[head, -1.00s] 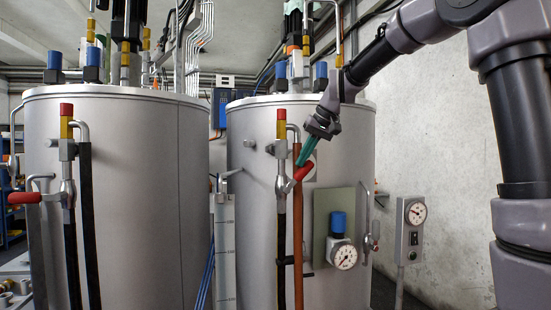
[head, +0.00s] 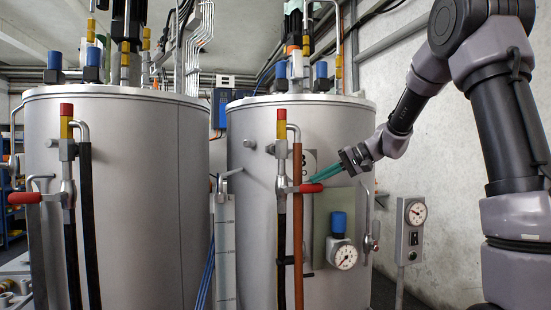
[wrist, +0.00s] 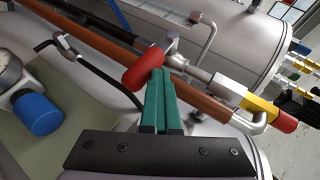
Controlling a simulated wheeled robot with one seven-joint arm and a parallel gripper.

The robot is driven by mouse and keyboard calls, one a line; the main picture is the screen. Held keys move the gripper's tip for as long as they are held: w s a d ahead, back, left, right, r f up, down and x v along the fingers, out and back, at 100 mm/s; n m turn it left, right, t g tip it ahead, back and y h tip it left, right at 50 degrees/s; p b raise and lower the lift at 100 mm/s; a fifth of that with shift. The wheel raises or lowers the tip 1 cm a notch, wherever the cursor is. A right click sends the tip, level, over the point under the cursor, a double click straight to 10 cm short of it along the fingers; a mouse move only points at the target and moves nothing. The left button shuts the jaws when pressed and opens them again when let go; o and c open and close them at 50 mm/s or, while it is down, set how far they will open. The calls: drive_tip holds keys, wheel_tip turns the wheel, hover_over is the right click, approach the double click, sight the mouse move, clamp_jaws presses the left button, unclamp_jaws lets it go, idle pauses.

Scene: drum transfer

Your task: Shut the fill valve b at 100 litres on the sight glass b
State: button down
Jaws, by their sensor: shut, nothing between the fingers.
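The fill valve b has a red lever handle (head: 311,188) on the pipe at the front of the right tank; the lever lies about level, pointing right. In the wrist view the red handle (wrist: 145,70) is right at my fingertips. My gripper (head: 314,178) has teal fingers that are shut and empty; their tips are at the handle's right part, seemingly touching it. The fingertips (wrist: 160,76) also show in the wrist view. The sight glass b (head: 225,255) is the pale upright strip with marks left of the right tank; its level is too small to read.
A left tank (head: 150,190) has a similar red lever (head: 24,198). Below my gripper are a round gauge (head: 344,257) and blue knob (head: 338,222) on a green plate. A gauge post (head: 411,230) stands right of the tank.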

drive_tip(key=shift+d+f, duration=0.15)
drive_tip(key=shift+f, duration=0.2)
idle(0.3)
drive_tip(key=shift+r, duration=0.1)
drive_tip(key=a+r+v, duration=0.1)
drive_tip(key=r+v, duration=0.1)
drive_tip(key=v, duration=1)
drive_tip(key=s+d+f+m+t+h, duration=0.1)
drive_tip(key=s+f+h, duration=0.1)
drive_tip(key=s, duration=0.6)
drive_tip(key=s+d+f+m+t+h, duration=0.1)
drive_tip(key=s+d+f+h, duration=0.1)
drive_tip(key=s, duration=0.7)
drive_tip(key=s+d+f+m+t+h, duration=0.1)
drive_tip(key=s+f+m+t+h, duration=0.1)
drive_tip(key=s+f+h, duration=0.2)
drive_tip(key=s+h, duration=0.2)
drive_tip(key=s, duration=0.2)
drive_tip(key=shift+s+d+f, duration=0.15)
drive_tip(key=shift+s+d, duration=0.05)
drive_tip(key=shift+d, duration=0.15)
